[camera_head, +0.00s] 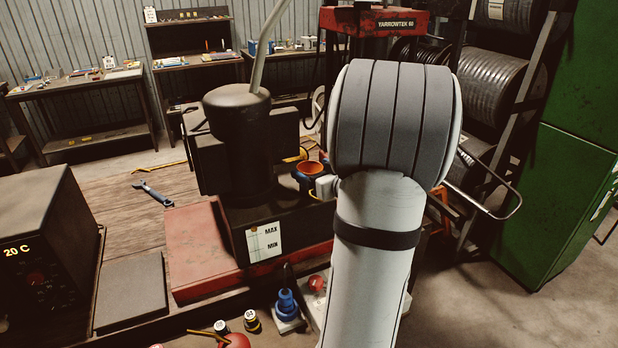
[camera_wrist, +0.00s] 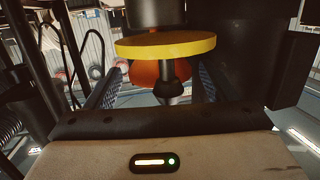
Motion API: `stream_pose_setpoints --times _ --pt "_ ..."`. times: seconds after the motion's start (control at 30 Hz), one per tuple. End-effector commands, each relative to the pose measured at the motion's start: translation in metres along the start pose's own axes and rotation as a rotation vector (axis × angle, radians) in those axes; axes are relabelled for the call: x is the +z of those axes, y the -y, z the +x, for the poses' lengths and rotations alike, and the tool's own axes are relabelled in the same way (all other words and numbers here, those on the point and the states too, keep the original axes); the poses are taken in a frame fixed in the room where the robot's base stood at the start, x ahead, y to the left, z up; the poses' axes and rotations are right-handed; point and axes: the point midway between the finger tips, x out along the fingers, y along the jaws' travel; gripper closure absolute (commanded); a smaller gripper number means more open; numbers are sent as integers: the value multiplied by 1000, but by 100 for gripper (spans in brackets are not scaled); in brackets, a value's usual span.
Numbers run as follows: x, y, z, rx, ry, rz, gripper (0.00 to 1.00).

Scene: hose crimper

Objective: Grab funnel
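An orange-red funnel (camera_head: 310,169) with a round, dark-looking mouth shows just left of my arm, beside the black machine. In the wrist view an orange flared body (camera_wrist: 143,73), apparently the funnel, lies beyond a black stem and below a yellow disc. My gripper (camera_wrist: 156,78) has its two bluish ribbed fingers spread, one to each side of the orange body. Gaps show between the fingers and the orange body, so my gripper looks open and empty. In the head view my arm hides most of the gripper. Whether the funnel's lower part touches anything is hidden.
The yellow disc (camera_wrist: 165,45) hangs close in front of my gripper, under a black cylinder. The black machine (camera_head: 240,140) with a MAX/MIN gauge stands on a red base (camera_head: 195,250). A wrench (camera_head: 153,193) lies on the bench. A green cabinet (camera_head: 560,180) stands right.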

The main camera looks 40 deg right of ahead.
Motion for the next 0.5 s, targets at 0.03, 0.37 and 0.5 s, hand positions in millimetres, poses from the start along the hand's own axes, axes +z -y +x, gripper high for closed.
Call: stream_pose_setpoints --times 0.03,0.37,0.5 --pt "0 0 0 0 0 0 26" --pt "0 0 0 1 0 0 53" --pt "0 0 -1 1 0 0 64"
